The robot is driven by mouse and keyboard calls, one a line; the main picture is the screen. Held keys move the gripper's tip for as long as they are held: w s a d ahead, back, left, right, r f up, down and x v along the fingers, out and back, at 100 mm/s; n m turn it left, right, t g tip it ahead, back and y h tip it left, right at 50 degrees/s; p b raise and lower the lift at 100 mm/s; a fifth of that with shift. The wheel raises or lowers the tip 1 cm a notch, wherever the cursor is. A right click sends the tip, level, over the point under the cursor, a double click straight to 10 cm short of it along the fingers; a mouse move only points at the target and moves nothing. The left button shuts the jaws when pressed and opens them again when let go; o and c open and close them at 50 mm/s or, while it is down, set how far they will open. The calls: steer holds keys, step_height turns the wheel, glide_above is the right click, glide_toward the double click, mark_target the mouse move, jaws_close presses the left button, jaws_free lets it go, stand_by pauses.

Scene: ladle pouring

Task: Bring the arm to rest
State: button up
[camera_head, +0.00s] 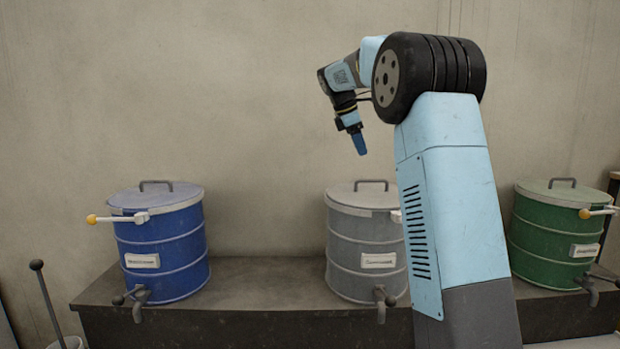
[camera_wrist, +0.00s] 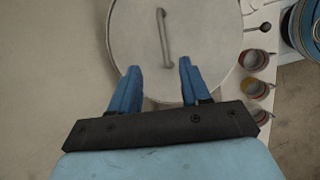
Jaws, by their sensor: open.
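My gripper (camera_head: 360,144) hangs from my raised arm in the head view, its blue fingers pointing down. It is above and apart from the lid of the grey drum (camera_head: 368,245). In the wrist view my gripper (camera_wrist: 160,77) has its two blue fingers spread with nothing between them. Beyond the fingertips is the round pale lid (camera_wrist: 205,40) of a drum with a bar handle (camera_wrist: 163,36).
A blue drum (camera_head: 162,243) stands at the left and a green drum (camera_head: 555,238) at the right of the dark bench (camera_head: 265,290). A wall (camera_head: 200,90) stands behind.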

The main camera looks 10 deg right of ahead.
steer(key=s+a+m+t+y, duration=0.1)
steer(key=s+a+m, duration=0.25)
steer(key=s, duration=0.75)
steer(key=s+a+m+t+y, duration=0.1)
steer(key=s+a+m, duration=0.25)
steer(key=s, duration=0.85)
steer(key=s+a+f+m+t+y, duration=0.1)
steer(key=s+f+m, duration=0.3)
steer(key=s, duration=0.6)
steer(key=s+a+f+m+t+y, duration=0.1)
steer(key=s+a+f+m, duration=0.2)
steer(key=s+f, duration=0.6)
steer(key=shift+s+a+f+m+y, duration=0.2)
steer(key=shift+s+a+m+y, duration=0.3)
steer(key=shift+s, duration=0.5)
steer(key=shift+d, duration=0.25)
